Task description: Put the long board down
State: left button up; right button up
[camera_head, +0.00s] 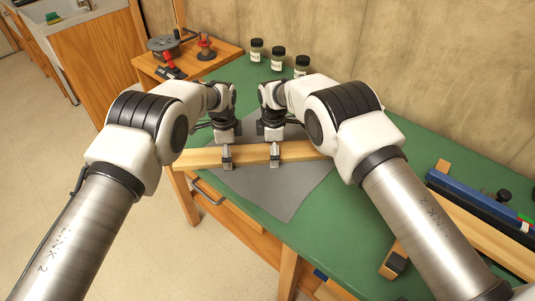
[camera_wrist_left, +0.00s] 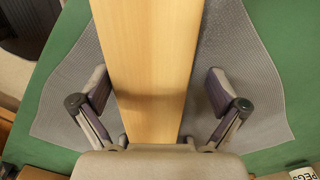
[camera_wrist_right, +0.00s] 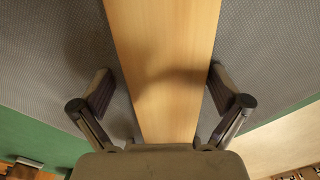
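The long board (camera_head: 250,154) is a pale wooden plank that lies flat across the grey mat (camera_head: 285,195) on the green table. Its left end is near the table's edge, and its right end is hidden behind my right arm. My left gripper (camera_head: 227,157) is open, its fingers on either side of the board (camera_wrist_left: 150,60), with a gap at the right finger in the left wrist view. My right gripper (camera_head: 275,155) is also open around the board (camera_wrist_right: 165,50), with a gap at the left finger in the right wrist view. The grippers are close together.
Several jars (camera_head: 277,60) stand at the back by the wall. A wooden stand with a spool and red tool (camera_head: 170,72) is at the back left. A blue and black long tool (camera_head: 480,205) and more wood (camera_head: 490,240) lie at the right. Green tabletop (camera_head: 350,235) is clear in front.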

pick_arm(q)
jog(key=shift+s+r, duration=0.2)
jog(key=shift+r, duration=0.05)
pick_arm(e)
jog(key=shift+s+r, duration=0.2)
jog(key=shift+r, duration=0.05)
pick_arm(q)
jog(key=shift+w+r, duration=0.15)
jog(key=shift+r, duration=0.35)
pick_arm(e)
jog(key=shift+w+f, duration=0.1)
jog(key=shift+w, duration=0.05)
jog(key=shift+r, duration=0.25)
pick_arm(q)
notch_tip(320, 180, up, 11)
pick_arm(e)
notch_tip(320, 180, up, 12)
jog(key=shift+f, duration=0.2)
pick_arm(q)
jog(key=shift+s, duration=0.2)
